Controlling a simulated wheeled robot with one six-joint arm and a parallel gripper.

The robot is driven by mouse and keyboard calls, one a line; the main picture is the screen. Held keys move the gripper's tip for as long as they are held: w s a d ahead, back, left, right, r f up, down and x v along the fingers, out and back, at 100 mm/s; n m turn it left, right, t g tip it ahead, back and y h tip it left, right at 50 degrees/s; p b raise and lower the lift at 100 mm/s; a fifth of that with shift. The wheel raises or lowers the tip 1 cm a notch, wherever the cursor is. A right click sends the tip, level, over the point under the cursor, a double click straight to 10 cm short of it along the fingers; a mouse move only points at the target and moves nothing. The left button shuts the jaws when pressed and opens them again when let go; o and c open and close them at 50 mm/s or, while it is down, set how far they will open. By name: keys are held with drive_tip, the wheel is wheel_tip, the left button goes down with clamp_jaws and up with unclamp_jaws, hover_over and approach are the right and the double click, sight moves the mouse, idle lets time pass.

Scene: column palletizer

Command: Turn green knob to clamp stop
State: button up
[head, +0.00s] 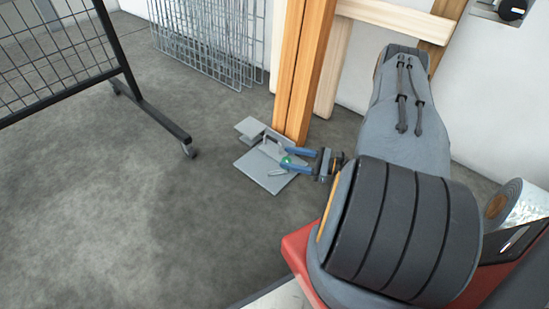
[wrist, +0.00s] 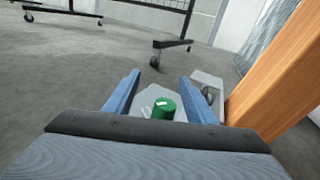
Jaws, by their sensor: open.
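The green knob (wrist: 165,106) shows clearly in the wrist view as a short upright cylinder with a pale lever or mark at its left. It stands on a light grey plate (head: 262,179) at the foot of the wooden posts. In the head view the green knob (head: 286,160) is small and lies between the blue fingers of my gripper (head: 291,161). My gripper (wrist: 165,95) is open, with one blue finger on each side of the knob. I cannot tell whether either finger touches it. A small metal bracket, perhaps the stop (head: 271,148), stands beside the knob.
Wooden posts (head: 298,80) rise close behind the plate and stand at the right in the wrist view. A black wheeled mesh rack (head: 150,105) is at the left. Wire panels (head: 207,40) lean on the back wall. The floor left of the plate is clear.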

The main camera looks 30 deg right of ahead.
drive_tip(key=shift+m+t+h, duration=0.7)
drive_tip(key=shift+m+t, duration=0.2)
drive_tip(key=d+f+b, duration=0.1)
drive_tip(key=f, duration=0.1)
drive_tip(key=d+f, duration=0.1)
drive_tip(key=f, duration=0.1)
drive_tip(key=shift+s+d+f+b, duration=0.1)
drive_tip(key=shift+s+d+b, duration=0.1)
drive_tip(key=shift+b, duration=0.15)
drive_tip(key=shift+w+a+f+b, duration=0.15)
drive_tip(key=shift+w+f+b, duration=0.05)
drive_tip(key=shift+f+b, duration=0.4)
drive_tip(key=shift+b+x, duration=1.6)
drive_tip(key=shift+x, duration=2.2)
clamp_jaws()
